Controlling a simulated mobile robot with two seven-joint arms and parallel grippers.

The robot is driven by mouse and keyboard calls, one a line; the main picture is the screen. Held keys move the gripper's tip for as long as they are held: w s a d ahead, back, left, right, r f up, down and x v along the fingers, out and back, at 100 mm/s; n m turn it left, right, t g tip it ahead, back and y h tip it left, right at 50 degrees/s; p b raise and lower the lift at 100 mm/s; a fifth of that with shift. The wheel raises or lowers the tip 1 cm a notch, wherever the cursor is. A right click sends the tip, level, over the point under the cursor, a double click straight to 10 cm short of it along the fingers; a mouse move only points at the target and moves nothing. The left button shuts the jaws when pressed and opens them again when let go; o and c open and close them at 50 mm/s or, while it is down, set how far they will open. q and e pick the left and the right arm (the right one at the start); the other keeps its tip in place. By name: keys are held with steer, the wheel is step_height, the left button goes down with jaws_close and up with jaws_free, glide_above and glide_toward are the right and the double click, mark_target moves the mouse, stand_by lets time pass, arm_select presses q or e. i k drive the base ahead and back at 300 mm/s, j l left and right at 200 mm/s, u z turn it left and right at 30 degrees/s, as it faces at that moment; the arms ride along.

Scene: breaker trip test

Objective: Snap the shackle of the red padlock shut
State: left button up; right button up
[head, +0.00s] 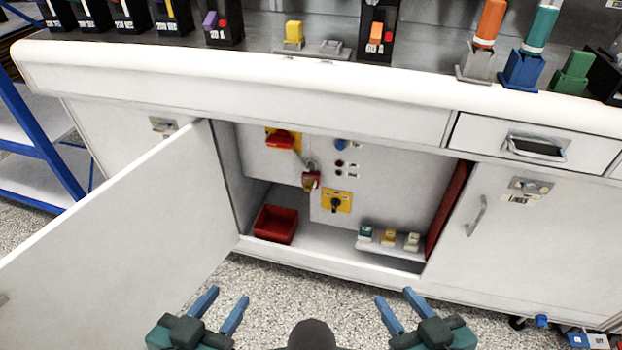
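The red padlock (311,181) hangs inside the open cabinet, on the grey panel below a red switch handle (281,140). Its grey shackle shows above the body. It is too small to tell whether the shackle is open or shut. My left gripper (227,297) is open and empty at the bottom of the view, below and left of the padlock. My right gripper (395,296) is open and empty, below and right of it. Both are well apart from the padlock.
The cabinet door (110,235) swings out wide on the left. A yellow plate with a black rotary switch (336,203) is below the padlock. The white bench edge (290,72) overhangs the opening.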

mark_target(310, 161)
steer(key=k, duration=1)
